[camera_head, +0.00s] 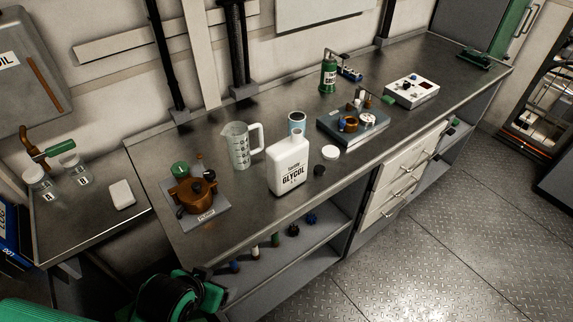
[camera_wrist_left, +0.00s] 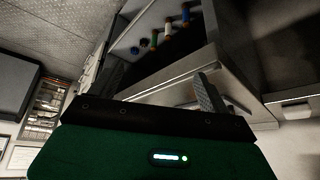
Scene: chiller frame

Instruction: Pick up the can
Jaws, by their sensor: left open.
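A green can-like container (camera_head: 328,76) with a spout stands farther back. My left arm enters at the bottom left of the head view, low in front of the bench; its fingertips are not clear there. In the left wrist view my left gripper (camera_wrist_left: 213,94) is open, with nothing seen between its fingers, facing the bench's lower shelf. No can shows in that view. My right gripper is not in view.
A clear measuring jug (camera_head: 240,146) stands left of the can. A brown device (camera_head: 195,195) sits near the bench's left end. Small coloured items line the lower shelf (camera_head: 322,232).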

